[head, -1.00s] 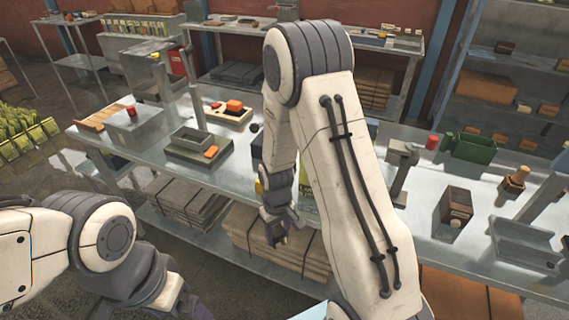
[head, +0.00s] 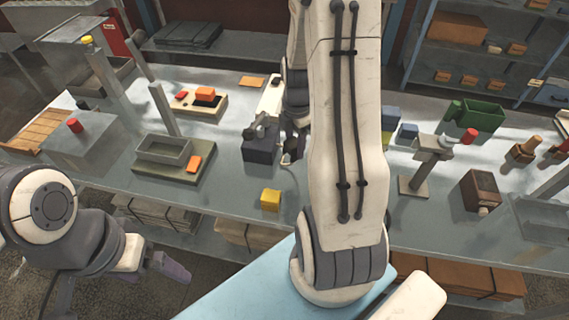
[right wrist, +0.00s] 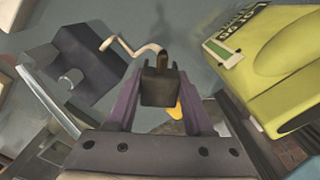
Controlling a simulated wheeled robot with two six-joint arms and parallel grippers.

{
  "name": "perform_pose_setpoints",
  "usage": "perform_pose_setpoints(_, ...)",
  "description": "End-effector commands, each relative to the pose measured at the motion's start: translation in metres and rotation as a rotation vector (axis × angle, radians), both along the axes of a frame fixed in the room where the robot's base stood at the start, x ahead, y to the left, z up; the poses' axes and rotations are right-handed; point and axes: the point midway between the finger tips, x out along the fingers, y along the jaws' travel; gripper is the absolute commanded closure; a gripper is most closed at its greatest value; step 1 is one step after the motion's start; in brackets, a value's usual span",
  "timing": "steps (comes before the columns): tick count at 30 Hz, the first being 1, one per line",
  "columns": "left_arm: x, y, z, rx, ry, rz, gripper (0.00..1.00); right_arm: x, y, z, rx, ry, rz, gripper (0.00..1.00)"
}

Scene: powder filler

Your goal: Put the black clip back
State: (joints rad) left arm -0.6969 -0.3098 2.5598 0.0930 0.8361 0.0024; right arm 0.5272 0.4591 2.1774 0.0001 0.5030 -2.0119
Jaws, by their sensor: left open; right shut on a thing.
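My right gripper (right wrist: 157,82) is shut on the black clip (right wrist: 159,88), a small dark block between its purple fingers in the right wrist view. A pale bent rod shows at the clip's far end; I cannot tell whether it is part of it. In the head view the right gripper (head: 291,150) is over the table, right of a dark box (head: 259,150) with a grey fitting on top; the clip is not clear there. The dark box also shows in the wrist view (right wrist: 80,68), apart from the clip. My left gripper (head: 172,266) is open and empty, low before the table.
A yellow block (head: 270,200) sits at the table's front edge. My right arm hides the middle.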

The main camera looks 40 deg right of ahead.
Motion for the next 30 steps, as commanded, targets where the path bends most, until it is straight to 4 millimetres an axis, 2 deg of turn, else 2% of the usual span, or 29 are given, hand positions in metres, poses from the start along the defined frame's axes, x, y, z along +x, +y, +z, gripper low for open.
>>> perform_pose_setpoints(6, 0.000, 0.000, 0.009, 0.000, 0.000, 0.000, 0.03, -0.004, -0.002, -0.038, 0.005, 0.009, 0.005, 1.00)
perform_pose_setpoints(13, 0.000, 0.000, 0.013, 0.000, 0.000, 0.001, 0.03, -0.003, -0.002, -0.060, 0.002, 0.005, 0.005, 1.00)
perform_pose_setpoints(19, 0.000, 0.000, 0.019, 0.000, 0.000, 0.000, 0.03, -0.002, 0.000, -0.088, 0.003, 0.006, 0.007, 1.00)
perform_pose_setpoints(22, 0.000, 0.000, 0.020, 0.000, 0.000, 0.000, 0.03, -0.002, 0.000, -0.095, 0.002, 0.004, 0.007, 1.00)
perform_pose_setpoints(30, 0.000, 0.000, 0.019, 0.000, 0.000, 0.000, 0.03, -0.001, 0.000, -0.096, 0.001, 0.001, 0.008, 1.00)
